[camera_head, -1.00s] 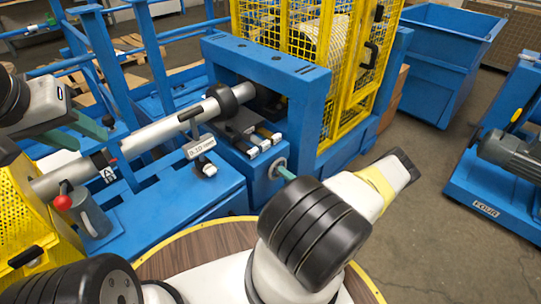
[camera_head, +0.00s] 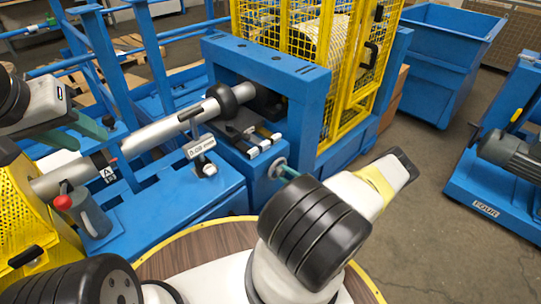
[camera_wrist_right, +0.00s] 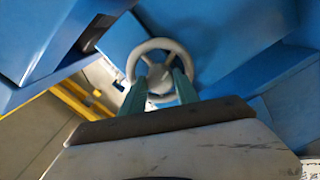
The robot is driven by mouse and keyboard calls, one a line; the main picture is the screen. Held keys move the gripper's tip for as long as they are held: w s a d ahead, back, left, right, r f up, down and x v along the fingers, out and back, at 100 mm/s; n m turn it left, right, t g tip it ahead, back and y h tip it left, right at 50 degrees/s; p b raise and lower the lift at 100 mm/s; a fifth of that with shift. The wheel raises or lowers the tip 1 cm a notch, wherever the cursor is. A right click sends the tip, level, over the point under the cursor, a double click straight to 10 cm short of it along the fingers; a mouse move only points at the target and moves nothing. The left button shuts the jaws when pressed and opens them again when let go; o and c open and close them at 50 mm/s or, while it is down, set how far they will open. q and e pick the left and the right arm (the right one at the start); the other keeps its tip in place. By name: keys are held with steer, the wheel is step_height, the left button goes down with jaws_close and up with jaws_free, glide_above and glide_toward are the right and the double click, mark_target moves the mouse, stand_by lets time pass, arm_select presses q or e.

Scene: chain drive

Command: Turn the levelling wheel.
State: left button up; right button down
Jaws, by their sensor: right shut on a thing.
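The levelling wheel is a small grey spoked handwheel (camera_wrist_right: 161,44) on a blue block, seen face-on in the right wrist view. In the head view it shows as a pale disc (camera_head: 279,164) on the front of the blue frame. My right gripper (camera_wrist_right: 160,82) is shut on the wheel, with its two green fingers at the lower part around the hub. In the head view its black wrist hides most of the grip. My left gripper (camera_head: 76,130) is open and empty, above the left part of the blue machine. A small readout plate (camera_head: 202,147) appears to show 0.08 mm.
A grey shaft (camera_head: 168,131) with a black collar runs into the blue frame (camera_head: 268,68). A yellow mesh guard (camera_head: 345,70) stands behind it. A red-knobbed lever (camera_head: 63,202) is at the left. Open floor lies right of my right arm, before a blue bin (camera_head: 446,60).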

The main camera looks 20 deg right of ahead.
steer(key=shift+d+m, duration=0.1)
steer(key=shift+m, duration=0.5)
steer(key=shift+f+m, duration=0.1)
steer(key=shift+m, duration=0.2)
steer(key=c, duration=0.9)
jaws_free()
steer(key=v, duration=0.7)
steer(key=shift+s, duration=0.4)
steer(key=shift+d, duration=0.1)
